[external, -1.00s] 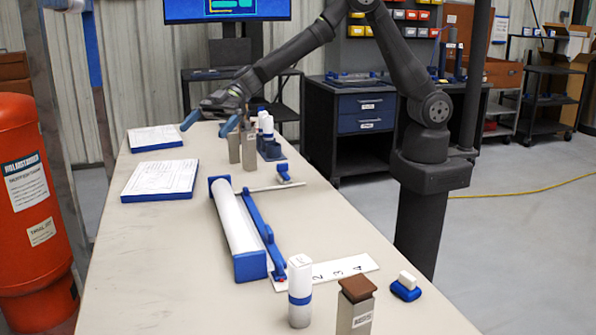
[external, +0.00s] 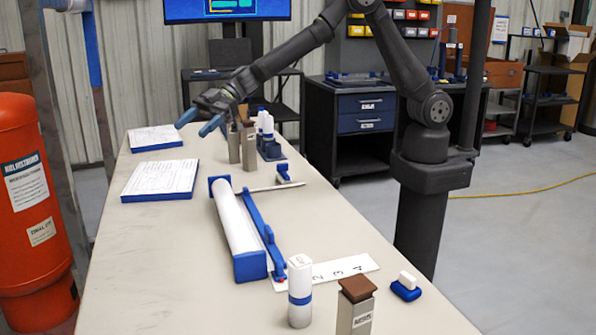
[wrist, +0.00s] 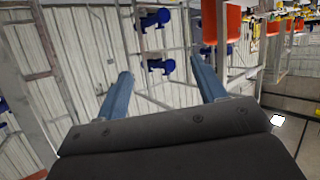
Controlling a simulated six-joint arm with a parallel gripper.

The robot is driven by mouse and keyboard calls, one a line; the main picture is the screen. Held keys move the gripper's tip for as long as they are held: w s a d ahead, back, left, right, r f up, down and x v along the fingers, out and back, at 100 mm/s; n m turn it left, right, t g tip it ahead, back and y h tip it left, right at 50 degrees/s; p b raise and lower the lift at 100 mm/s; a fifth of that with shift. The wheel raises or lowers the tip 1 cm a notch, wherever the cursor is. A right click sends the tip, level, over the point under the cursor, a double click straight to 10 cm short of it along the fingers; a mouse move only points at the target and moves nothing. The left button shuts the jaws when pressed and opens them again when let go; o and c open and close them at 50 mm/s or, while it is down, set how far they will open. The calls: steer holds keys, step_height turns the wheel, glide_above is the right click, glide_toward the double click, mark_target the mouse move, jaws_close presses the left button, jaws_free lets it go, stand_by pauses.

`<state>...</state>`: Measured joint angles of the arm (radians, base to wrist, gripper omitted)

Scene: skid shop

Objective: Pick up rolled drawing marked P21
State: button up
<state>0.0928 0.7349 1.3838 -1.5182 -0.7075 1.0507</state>
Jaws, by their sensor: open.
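A white upright roll with a blue band (external: 300,292) stands at the near end of the bench. Its top carries a small mark that I cannot read. More white and blue upright rolls (external: 266,124) stand in a blue holder at the far end, partly hidden, and no P21 label is legible on them. My gripper (external: 199,122) is open and empty above the far part of the bench, left of that holder. In the wrist view its two blue fingers (wrist: 160,75) are spread with nothing between them, facing the wall.
A long white roll in a blue frame (external: 238,225) lies mid-bench beside a numbered white strip (external: 345,267). Metal posts (external: 248,150) stand near my gripper. A brown-capped post (external: 356,310) and blue-white block (external: 406,288) are near. Flat drawings (external: 160,178) lie left.

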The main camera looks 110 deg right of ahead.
steer(key=w+a+r+t+h, duration=0.3)
steer(key=w+a+h, duration=0.25)
steer(key=w, duration=0.45)
steer(key=n+g+h, duration=0.3)
steer(key=n+g, duration=0.5)
steer(key=g, duration=0.6)
glide_toward(304, 259)
step_height(304, 259, down, 9)
steer(key=shift+s+f, duration=0.1)
steer(key=shift+w+a+f, duration=0.1)
steer(key=shift+w+f, duration=0.1)
steer(key=shift+f, duration=1.3)
steer(key=shift+w+a+f, duration=0.1)
steer(key=shift+w+f, duration=0.1)
steer(key=shift+f, duration=1.3)
steer(key=c, duration=1)
steer(key=shift+c, duration=0.6)
